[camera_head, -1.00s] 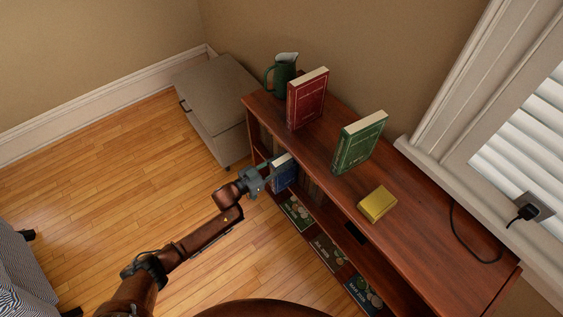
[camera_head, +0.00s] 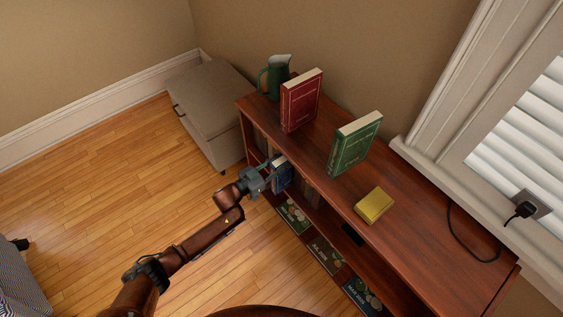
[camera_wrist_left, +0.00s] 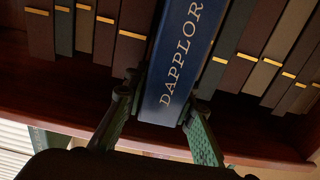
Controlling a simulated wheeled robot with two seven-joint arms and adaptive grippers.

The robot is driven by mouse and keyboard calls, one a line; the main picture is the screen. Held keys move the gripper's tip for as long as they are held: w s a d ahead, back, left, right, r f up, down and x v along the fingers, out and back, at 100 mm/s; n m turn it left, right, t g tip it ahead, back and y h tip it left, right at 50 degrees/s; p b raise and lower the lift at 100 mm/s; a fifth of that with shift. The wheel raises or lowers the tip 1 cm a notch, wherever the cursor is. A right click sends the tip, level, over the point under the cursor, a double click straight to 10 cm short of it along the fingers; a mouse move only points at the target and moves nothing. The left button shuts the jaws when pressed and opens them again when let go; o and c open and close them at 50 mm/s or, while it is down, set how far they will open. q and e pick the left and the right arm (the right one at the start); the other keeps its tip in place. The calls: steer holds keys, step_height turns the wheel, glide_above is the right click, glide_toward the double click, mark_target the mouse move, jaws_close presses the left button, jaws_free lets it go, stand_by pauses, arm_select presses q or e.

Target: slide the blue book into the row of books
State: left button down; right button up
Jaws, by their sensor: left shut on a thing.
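The blue book (camera_head: 284,177) is upright at the front of the bookcase's upper shelf, partly inside it. My left gripper (camera_head: 268,176) is shut on its spine end. In the left wrist view the blue book (camera_wrist_left: 182,60), lettered "DAPPLOR", sits between the two green-grey fingers. The row of books (camera_wrist_left: 266,48) has dark brown, grey and blue-grey spines with gold bands on both sides of it. The blue book stands in the gap between them, its spine nearer to me than theirs. Its far end is hidden. My right gripper is not in view.
The wooden bookcase top (camera_head: 430,240) carries a green jug (camera_head: 273,77), a red book (camera_head: 301,101), a green book (camera_head: 355,145) and a yellow block (camera_head: 374,205). Picture books (camera_head: 327,254) stand on the lower shelf. A grey storage bench (camera_head: 212,105) is beside the bookcase.

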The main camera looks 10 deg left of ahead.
arm_select(q)
steer(key=shift+w+d+r, duration=0.15)
steer(key=shift+w+d, duration=0.1)
steer(key=shift+w, duration=0.1)
steer(key=c, duration=1.5)
jaws_free()
steer(key=shift+c, duration=0.2)
steer(key=shift+s+a+f, duration=0.15)
steer(key=shift+s+f, duration=0.05)
steer(key=shift+f, duration=0.05)
steer(key=v, duration=1.1)
steer(key=shift+s+a, duration=0.2)
steer(key=shift+r, duration=0.15)
steer(key=shift+c, duration=0.2)
